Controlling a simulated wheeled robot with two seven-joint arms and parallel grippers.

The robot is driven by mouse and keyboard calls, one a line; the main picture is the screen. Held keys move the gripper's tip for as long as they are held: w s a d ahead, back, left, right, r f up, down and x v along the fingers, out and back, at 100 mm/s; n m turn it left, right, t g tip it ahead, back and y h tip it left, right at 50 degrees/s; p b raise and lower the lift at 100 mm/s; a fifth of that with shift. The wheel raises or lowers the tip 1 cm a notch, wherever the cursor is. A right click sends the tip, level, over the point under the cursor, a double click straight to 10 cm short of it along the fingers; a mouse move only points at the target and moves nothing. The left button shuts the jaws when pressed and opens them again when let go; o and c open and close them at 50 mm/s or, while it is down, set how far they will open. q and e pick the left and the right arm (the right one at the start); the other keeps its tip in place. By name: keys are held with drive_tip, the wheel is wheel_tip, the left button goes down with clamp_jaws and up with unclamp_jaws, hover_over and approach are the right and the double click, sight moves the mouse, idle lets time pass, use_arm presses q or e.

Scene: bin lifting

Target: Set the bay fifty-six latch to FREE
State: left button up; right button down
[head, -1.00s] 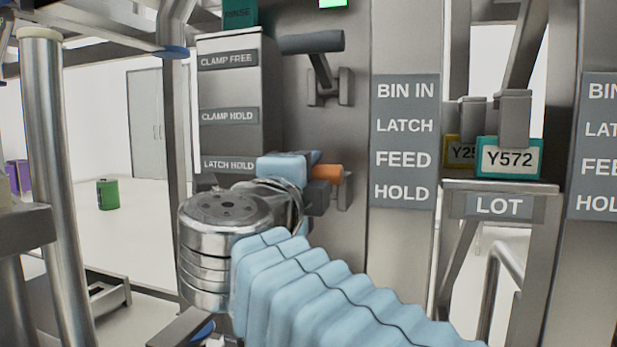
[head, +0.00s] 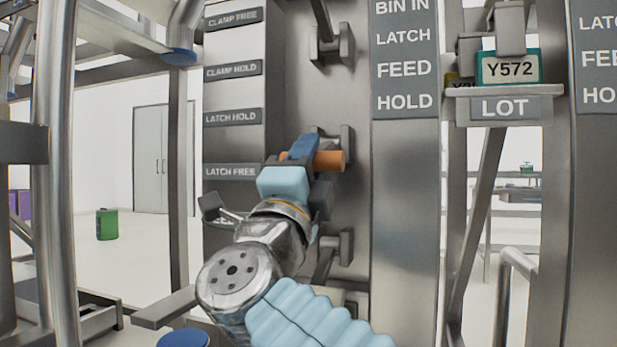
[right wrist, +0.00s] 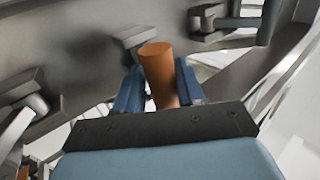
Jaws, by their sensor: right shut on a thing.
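The latch lever has an orange handle (head: 329,161) on a pivot bracket on the grey steel panel, in the middle of the head view. My right gripper (head: 308,152) is shut on this handle. The right wrist view shows the orange handle (right wrist: 158,75) between the two blue fingers. In the head view the handle is roughly level with the space between the LATCH HOLD label (head: 233,117) and the LATCH FREE label (head: 231,171). No bay number shows. My left gripper is not in view.
A grey-handled lever (head: 323,35) sits above on the same panel, and another bracket (head: 337,247) sits below. The CLAMP HOLD label (head: 233,70) is higher on the block. A Y572 tag (head: 510,67) stands on the LOT shelf at right. A steel post (head: 60,180) rises at left.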

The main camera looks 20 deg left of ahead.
drive_tip(key=shift+w+f+b, duration=0.3)
drive_tip(key=shift+f+b, duration=0.05)
drive_tip(key=shift+f, duration=0.25)
drive_tip(key=shift+w+f+b, duration=0.25)
drive_tip(key=shift+f+b, duration=0.1)
drive_tip(key=shift+f, duration=0.45)
drive_tip(key=c, duration=0.6)
unclamp_jaws()
drive_tip(key=shift+w, duration=0.15)
drive_tip(key=shift+r, duration=0.2)
drive_tip(key=b+v, duration=0.2)
drive_tip(key=v, duration=1.2)
